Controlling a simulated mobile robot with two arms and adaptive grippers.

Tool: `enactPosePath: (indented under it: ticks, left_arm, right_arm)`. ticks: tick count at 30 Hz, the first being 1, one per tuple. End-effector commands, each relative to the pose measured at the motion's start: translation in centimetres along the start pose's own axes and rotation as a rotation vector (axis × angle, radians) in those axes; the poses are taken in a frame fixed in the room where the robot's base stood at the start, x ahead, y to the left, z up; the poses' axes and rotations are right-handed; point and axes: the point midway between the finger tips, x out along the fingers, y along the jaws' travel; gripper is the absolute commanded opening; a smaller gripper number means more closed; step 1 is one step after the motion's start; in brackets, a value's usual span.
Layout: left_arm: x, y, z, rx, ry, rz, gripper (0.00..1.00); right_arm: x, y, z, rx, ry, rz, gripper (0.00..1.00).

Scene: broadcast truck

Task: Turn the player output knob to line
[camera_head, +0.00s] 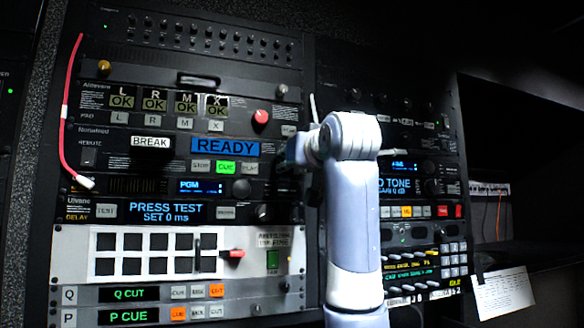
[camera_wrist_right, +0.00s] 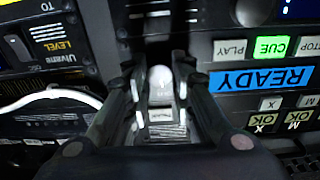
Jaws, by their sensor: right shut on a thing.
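The player panel carries a blue READY display (camera_head: 225,146), with a lit green CUE button (camera_head: 226,167) below it. The display also shows, turned over, in the right wrist view (camera_wrist_right: 262,79). A pale rounded knob (camera_wrist_right: 160,78) sits between the fingertips of my right gripper (camera_wrist_right: 160,92), which is shut on it. A small white label (camera_wrist_right: 163,116) is beside the knob. The knob's pointer and markings are not readable. In the head view my right arm covers the knob and the fingertips. My left gripper is not in view.
A red cable (camera_head: 66,110) hangs down the left side of the left rack. A red knob (camera_head: 261,116) sits above the READY display. A white cable (camera_wrist_right: 55,95) runs close to my right gripper. A dark open bay (camera_head: 510,150) lies to the right.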

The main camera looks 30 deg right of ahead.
Motion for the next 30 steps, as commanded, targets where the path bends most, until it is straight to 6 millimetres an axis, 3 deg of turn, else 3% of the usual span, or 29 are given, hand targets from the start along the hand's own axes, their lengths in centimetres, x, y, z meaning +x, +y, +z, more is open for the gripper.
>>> enactPosePath:
  ticks: [18,30]
  left_arm:
    - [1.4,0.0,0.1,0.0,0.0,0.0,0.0]
    - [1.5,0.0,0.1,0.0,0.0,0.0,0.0]
  right_arm:
    - [0.1,-0.2,0.3,0.579,-0.027,0.023,0.0]
    - [0.1,-0.2,0.3,0.851,-0.034,0.037,0.0]
